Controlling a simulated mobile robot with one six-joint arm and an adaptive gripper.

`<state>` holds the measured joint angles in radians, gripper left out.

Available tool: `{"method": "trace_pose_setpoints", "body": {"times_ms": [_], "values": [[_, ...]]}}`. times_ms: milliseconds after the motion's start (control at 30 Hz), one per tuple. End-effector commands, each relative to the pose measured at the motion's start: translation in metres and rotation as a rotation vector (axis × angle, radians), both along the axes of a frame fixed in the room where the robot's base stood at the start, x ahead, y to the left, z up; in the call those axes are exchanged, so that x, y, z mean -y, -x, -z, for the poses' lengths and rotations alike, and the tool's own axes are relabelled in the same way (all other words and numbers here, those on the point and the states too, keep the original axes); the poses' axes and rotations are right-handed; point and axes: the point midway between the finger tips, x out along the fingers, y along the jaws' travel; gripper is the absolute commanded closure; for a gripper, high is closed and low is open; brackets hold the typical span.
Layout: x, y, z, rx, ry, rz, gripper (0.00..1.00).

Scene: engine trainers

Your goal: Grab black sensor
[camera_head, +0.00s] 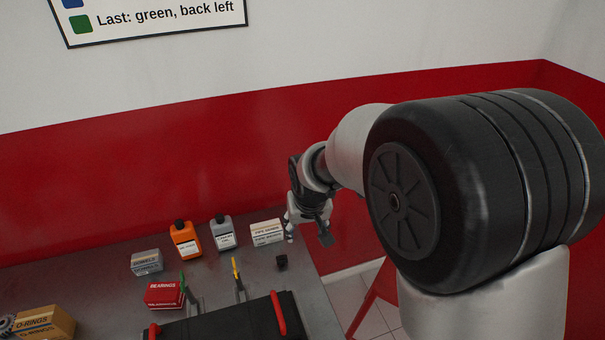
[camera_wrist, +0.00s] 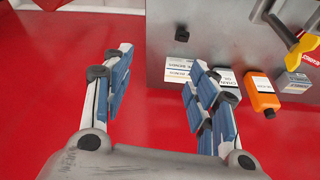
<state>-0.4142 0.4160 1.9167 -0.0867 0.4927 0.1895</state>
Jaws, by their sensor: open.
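A small black block, which looks like the black sensor (camera_head: 281,262), sits on the grey table near its right edge, in front of a white box. It also shows near the top of the wrist view as a small dark block (camera_wrist: 182,34), beyond the fingertips. My gripper (camera_head: 308,230) is in the air near the table's back right corner, behind and to the right of the sensor. In the wrist view, my gripper (camera_wrist: 160,60) has its two blue-padded fingers spread wide with nothing between them. The sensor is apart from both fingers.
The white box (camera_head: 267,232) stands behind the sensor, beside a grey bottle (camera_head: 222,232) and an orange bottle (camera_head: 185,240). A black case with red handles (camera_head: 222,322) lies in front. Yellow-handled (camera_head: 236,268) and green-handled tools stand to the left. A red wall rises behind.

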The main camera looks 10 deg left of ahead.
Motion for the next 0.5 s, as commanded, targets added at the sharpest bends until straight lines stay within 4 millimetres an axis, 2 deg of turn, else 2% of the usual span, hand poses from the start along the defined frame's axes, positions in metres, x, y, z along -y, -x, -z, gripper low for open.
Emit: {"method": "trace_pose_setpoints", "body": {"times_ms": [33, 200, 300, 500], "values": [[-0.015, -0.004, 0.020, -0.011, 0.004, -0.019, 0.47], [-0.046, -0.014, 0.062, -0.019, 0.004, -0.054, 0.47], [-0.056, -0.016, 0.075, -0.020, 0.004, -0.063, 0.47], [-0.062, -0.022, 0.104, -0.023, 0.005, -0.067, 0.47]]}}
